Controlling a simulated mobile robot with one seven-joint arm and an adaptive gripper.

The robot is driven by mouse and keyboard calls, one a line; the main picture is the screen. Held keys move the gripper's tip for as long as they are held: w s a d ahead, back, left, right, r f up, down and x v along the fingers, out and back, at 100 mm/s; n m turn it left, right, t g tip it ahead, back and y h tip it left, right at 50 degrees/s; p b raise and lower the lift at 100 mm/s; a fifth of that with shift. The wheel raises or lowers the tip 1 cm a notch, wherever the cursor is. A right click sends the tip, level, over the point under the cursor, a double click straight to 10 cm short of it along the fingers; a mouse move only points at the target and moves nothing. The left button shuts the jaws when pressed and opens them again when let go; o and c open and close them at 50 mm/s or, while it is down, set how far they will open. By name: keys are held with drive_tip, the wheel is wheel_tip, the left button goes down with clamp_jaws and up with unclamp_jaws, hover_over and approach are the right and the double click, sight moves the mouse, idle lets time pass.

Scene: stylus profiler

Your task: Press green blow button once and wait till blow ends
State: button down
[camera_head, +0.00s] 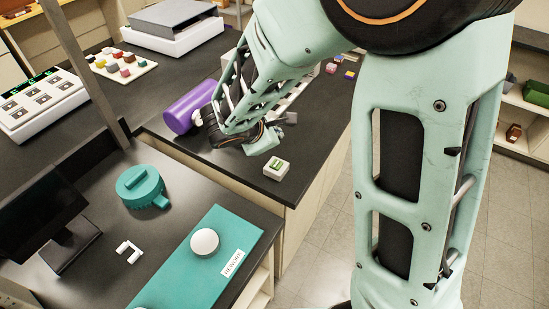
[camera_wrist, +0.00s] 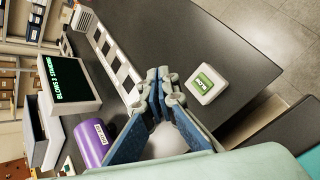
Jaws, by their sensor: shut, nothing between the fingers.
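The green blow button (camera_head: 277,165) sits on a small white box on the dark bench, near its front corner. In the wrist view the green button (camera_wrist: 203,83) with pale lettering faces up, uncovered. My gripper (camera_head: 275,136) is just behind the box in the head view, partly hidden by its own links. In the wrist view my gripper (camera_wrist: 163,84) is shut and empty, its fingertips left of the button box and apart from it in the picture. A black screen (camera_wrist: 57,84) shows green text starting "BLOW", seemingly ending in "STANDBY".
A purple cylinder (camera_head: 188,107) lies on the bench left of my gripper. A white strip with dark squares (camera_wrist: 118,66) runs along the bench. A teal lidded pot (camera_head: 141,186) and a teal mat (camera_head: 180,285) with a white dome are on the nearer table. Bench around the button is clear.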

drive_tip(key=b, duration=0.6)
hover_over(276, 166)
wheel_tip(276, 166, down, 7)
drive_tip(key=shift+w+f, duration=0.15)
drive_tip(key=shift+f, duration=0.05)
drive_tip(key=shift+f+b, duration=0.75)
idle(0.6)
drive_tip(key=shift+f+b, duration=0.4)
drive_tip(key=shift+b, duration=0.25)
drive_tip(key=shift+f+b, duration=0.35)
drive_tip(key=shift+b, duration=0.15)
idle(0.5)
drive_tip(key=shift+r, duration=0.1)
drive_tip(key=shift+r+p, duration=0.5)
drive_tip(key=shift+r, duration=0.2)
drive_tip(key=shift+r, duration=0.1)
